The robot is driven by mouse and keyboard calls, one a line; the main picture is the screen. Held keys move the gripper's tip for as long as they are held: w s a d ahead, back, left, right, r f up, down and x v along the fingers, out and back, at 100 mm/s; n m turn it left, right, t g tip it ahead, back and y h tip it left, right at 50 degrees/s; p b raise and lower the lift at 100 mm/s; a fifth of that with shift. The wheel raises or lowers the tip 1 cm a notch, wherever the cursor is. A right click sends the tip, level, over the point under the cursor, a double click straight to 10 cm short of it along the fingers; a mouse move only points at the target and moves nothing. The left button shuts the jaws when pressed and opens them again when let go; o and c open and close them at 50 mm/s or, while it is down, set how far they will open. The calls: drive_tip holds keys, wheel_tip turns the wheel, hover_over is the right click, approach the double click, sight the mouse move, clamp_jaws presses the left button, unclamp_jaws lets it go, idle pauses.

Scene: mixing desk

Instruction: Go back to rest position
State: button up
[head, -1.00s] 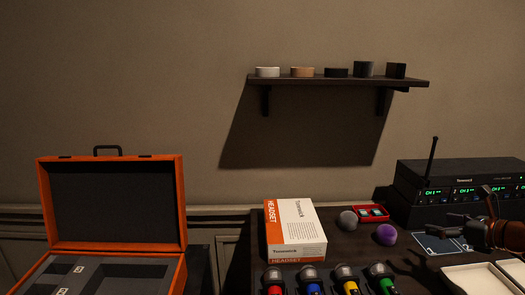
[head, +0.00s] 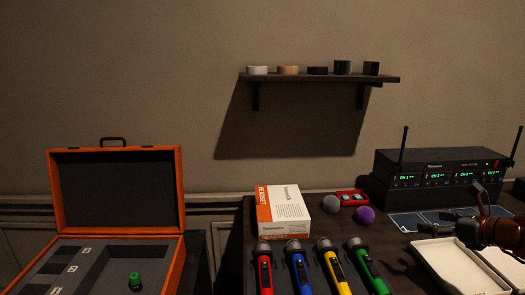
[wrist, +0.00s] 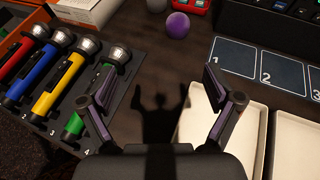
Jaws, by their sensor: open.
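My gripper (wrist: 154,92) is open and empty in the wrist view, with its two fingers spread wide above the dark desk. It also shows at the right in the head view (head: 448,222), over the desk near the white trays. Its left finger overlaps the green microphone (wrist: 104,80) in the wrist view and hides part of it. Its right finger is in front of a white tray (wrist: 232,140). Its shadow falls on the bare desk between them.
Red (head: 264,268), blue (head: 298,270) and yellow (head: 334,268) microphones lie left of the green one. A headset box (head: 284,212), a purple ball (head: 365,215) and a receiver (head: 440,165) stand behind. An open orange case (head: 180,205) is at left.

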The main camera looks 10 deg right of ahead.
drive_tip(key=s+a+f+n+g+y, duration=0.1)
drive_tip(key=s+a+f+n+g, duration=0.3)
drive_tip(key=a, duration=0.6)
drive_tip(key=s+a+r+n+g+y, duration=0.1)
drive_tip(key=a+n+g, duration=0.1)
drive_tip(key=a+n, duration=0.65)
drive_tip(key=s+a+f+n+g+y, duration=0.1)
drive_tip(key=s+a+f+n+g, duration=0.15)
drive_tip(key=a, duration=0.95)
drive_tip(key=s+a+f+n+g+h, duration=0.2)
drive_tip(key=s+a+n+g, duration=0.3)
drive_tip(key=s+n, duration=0.4)
drive_tip(key=s+d+f+n+g+h, duration=0.1)
drive_tip(key=s+f+n+h, duration=0.2)
drive_tip(key=s, duration=0.5)
drive_tip(key=s+d+f+n+g+h, duration=0.1)
drive_tip(key=s+n+h, duration=0.1)
drive_tip(key=s+n, duration=0.4)
wheel_tip(320, 180, down, 10)
drive_tip(key=m+b, duration=0.1)
drive_tip(key=b, duration=0.9)
wheel_tip(320, 180, up, 23)
drive_tip(key=s+p, duration=0.1)
drive_tip(key=p, duration=2.1)
drive_tip(key=shift+t, duration=0.45)
drive_tip(key=shift+r, duration=0.1)
